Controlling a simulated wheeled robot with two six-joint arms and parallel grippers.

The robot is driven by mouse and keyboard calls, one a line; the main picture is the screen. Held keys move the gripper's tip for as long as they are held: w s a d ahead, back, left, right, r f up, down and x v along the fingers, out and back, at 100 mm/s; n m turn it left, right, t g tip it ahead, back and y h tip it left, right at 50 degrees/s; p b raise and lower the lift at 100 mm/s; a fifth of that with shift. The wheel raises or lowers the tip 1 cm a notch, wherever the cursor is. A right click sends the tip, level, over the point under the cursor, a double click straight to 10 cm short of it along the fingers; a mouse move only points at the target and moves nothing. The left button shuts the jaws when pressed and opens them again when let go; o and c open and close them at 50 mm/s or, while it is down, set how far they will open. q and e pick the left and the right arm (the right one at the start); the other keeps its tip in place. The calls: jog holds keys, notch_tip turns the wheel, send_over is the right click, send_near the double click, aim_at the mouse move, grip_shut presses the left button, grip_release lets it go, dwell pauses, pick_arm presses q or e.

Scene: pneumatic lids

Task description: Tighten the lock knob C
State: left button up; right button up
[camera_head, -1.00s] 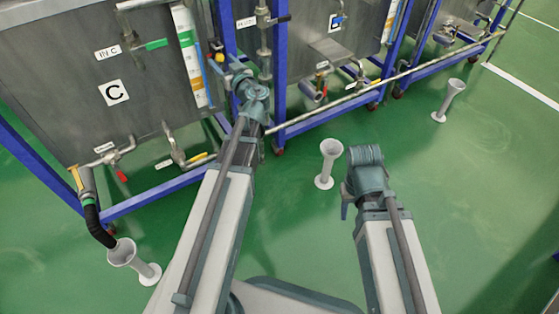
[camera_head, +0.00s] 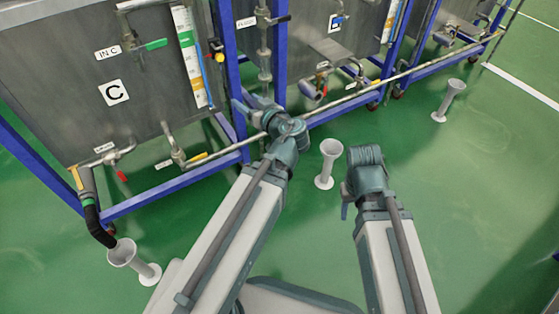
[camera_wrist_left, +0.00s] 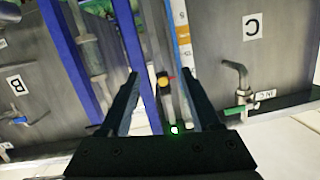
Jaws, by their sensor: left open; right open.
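The tank marked C (camera_head: 60,80) stands at the left in the head view, with its C label also in the left wrist view (camera_wrist_left: 252,27). A small yellow-and-black knob (camera_head: 219,57), likely lock knob C, sits on the blue frame beside the tank's level strip. In the left wrist view the knob (camera_wrist_left: 163,80) appears between my open fingers, but beyond them and apart. My left gripper (camera_head: 238,104) is open and empty, below and right of the knob in the head view. My right gripper (camera_head: 346,204) is open, away from the tanks over the floor; its fingertips are hardly visible.
A green-handled valve (camera_head: 153,44) and a red-handled valve (camera_head: 121,174) are on tank C. A blue frame post (camera_head: 279,60) and a long pipe (camera_head: 420,68) border my left arm. Grey funnel stands (camera_head: 325,165) are on the green floor, which is otherwise clear at the right.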

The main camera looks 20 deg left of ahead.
pick_arm(q)
jog(key=s+d+f+m+g+h, duration=0.5)
jog(key=s+d+f+m+h, duration=0.1)
jog(key=d+f, duration=0.6)
jog(key=shift+s+f+m+g, duration=0.3)
jog(key=shift+s+f, duration=0.4)
jog(key=shift+f, duration=0.05)
jog(key=s+d+f+m+g+h+p, duration=0.2)
jog(key=s+d+m+g+h, duration=0.3)
jog(key=s+d, duration=0.5)
notch_tip(320, 180, up, 35)
jog(key=w+d+m+t+p, duration=0.1)
jog(key=w+p, duration=0.1)
jog(key=p, duration=3.2)
jog(key=shift+d+p, duration=0.25)
jog(key=shift+p, duration=0.05)
jog(key=shift+f, duration=0.15)
